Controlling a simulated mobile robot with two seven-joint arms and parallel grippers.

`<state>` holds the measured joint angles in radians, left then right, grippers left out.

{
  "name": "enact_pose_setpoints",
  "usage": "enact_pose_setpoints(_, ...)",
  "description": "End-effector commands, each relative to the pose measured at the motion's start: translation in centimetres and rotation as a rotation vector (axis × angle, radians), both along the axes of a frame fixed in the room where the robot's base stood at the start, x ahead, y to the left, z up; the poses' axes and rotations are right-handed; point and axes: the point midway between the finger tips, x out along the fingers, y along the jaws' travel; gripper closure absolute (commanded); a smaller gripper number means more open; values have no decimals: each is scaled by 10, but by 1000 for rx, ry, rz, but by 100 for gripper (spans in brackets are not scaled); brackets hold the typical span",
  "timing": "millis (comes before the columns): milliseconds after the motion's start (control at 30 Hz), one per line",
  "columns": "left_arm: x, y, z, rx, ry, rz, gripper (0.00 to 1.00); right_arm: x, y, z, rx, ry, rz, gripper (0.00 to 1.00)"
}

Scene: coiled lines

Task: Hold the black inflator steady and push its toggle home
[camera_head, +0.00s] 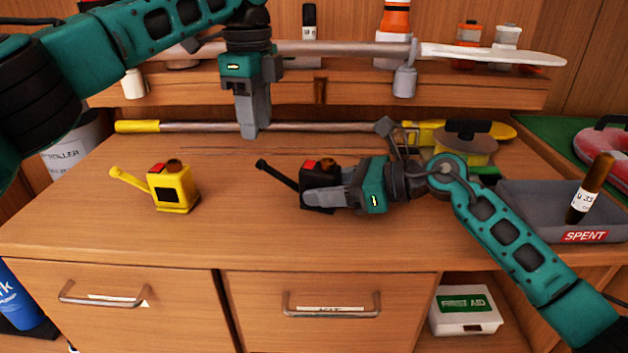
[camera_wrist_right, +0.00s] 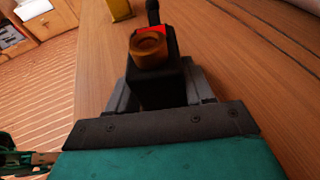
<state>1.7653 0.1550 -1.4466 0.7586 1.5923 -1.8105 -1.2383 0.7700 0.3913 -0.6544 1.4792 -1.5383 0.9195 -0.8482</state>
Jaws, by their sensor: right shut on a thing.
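The black inflator (camera_head: 312,198) stands on the worktop, with a red patch and a brown round cap on top. A thin black lever (camera_head: 278,174) with a knobbed end slants up from it to the left. My right gripper (camera_head: 325,197) is shut on the inflator's body from the right. The right wrist view shows the inflator's black body (camera_wrist_right: 158,88) between the fingers, its brown cap facing up. My left gripper (camera_head: 251,134) points down behind and left of the inflator, apart from it. Its fingers look close together, but their gap cannot be made out.
A yellow inflator (camera_head: 174,188) with a raised yellow lever stands to the left. A yellow-ended pole (camera_head: 300,127) lies along the back below a shelf (camera_head: 300,92). A grey tray (camera_head: 525,232) marked SPENT holds a brown cylinder at right. The front middle is clear.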

Motion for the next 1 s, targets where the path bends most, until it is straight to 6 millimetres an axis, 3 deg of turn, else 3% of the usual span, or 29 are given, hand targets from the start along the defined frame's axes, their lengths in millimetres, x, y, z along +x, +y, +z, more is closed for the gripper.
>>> enact_pose_setpoints(167,-1,-1,-8,4,7,-9,62,0,0,-1,-2,2,1,73)
enact_pose_setpoints(700,-2,-1,-79,1,8,-7,62,0,0,-1,-2,2,1,73)
enact_pose_setpoints(1000,-1,-1,-90,2,6,-7,62,0,0,-1,-2,2,1,73)
